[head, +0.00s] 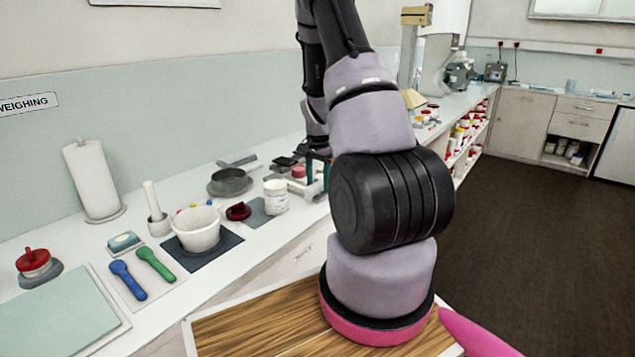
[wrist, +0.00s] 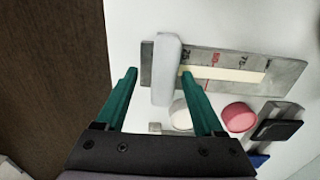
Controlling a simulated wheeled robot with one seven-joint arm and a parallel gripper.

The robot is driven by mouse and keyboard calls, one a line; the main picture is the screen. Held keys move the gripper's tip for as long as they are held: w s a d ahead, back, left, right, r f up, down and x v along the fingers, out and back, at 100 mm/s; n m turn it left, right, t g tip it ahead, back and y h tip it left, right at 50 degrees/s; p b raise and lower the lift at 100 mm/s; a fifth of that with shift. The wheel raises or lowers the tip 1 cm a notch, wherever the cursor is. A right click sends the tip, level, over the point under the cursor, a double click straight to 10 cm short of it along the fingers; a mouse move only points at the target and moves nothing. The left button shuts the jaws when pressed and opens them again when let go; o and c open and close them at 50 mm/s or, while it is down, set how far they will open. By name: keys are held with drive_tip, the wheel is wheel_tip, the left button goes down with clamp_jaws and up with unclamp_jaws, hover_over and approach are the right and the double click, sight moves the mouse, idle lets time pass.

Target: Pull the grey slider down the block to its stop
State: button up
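The grey slider (wrist: 166,68) is a pale rounded bar lying across a flat metal block (wrist: 288,75) in the wrist view. It sits near the block's left end, with a numbered scale and a cream strip to its right. My gripper (wrist: 159,72) is open, with its two green fingers apart. In the picture the slider lies between the fingertips, closer to the right one; I cannot tell whether they touch it or how high they are. In the head view my arm hides the slider.
Beside the block are a white round piece (wrist: 181,115), a pink round piece (wrist: 238,117) and a black-topped part (wrist: 277,130). Dark floor is clear at right.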

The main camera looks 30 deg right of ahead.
sight(317, 184)
wheel_tip(317, 184, up, 11)
idle(0.5)
drive_tip(key=shift+f, duration=0.1)
drive_tip(key=s+a+r+n+t+y, duration=0.1)
drive_tip(key=s+a+r+n+t, duration=0.15)
drive_tip(key=a+r, duration=0.45)
drive_tip(key=s+a+r+n+t, duration=0.15)
drive_tip(key=s+a+r, duration=0.25)
drive_tip(key=r, duration=0.6)
drive_tip(key=s+a+r+n+t, duration=0.1)
drive_tip(key=s+a+r, duration=0.2)
drive_tip(key=s, duration=0.2)
drive_tip(key=s+a+r+n+t, duration=0.1)
drive_tip(key=s+a+r+n, duration=0.1)
drive_tip(key=s, duration=0.3)
drive_tip(key=s+a+r+n+t+y, duration=0.1)
drive_tip(key=s+a+r+n, duration=0.1)
drive_tip(key=s, duration=0.4)
drive_tip(key=shift+a+r, duration=0.85)
drive_tip(key=shift+a, duration=0.3)
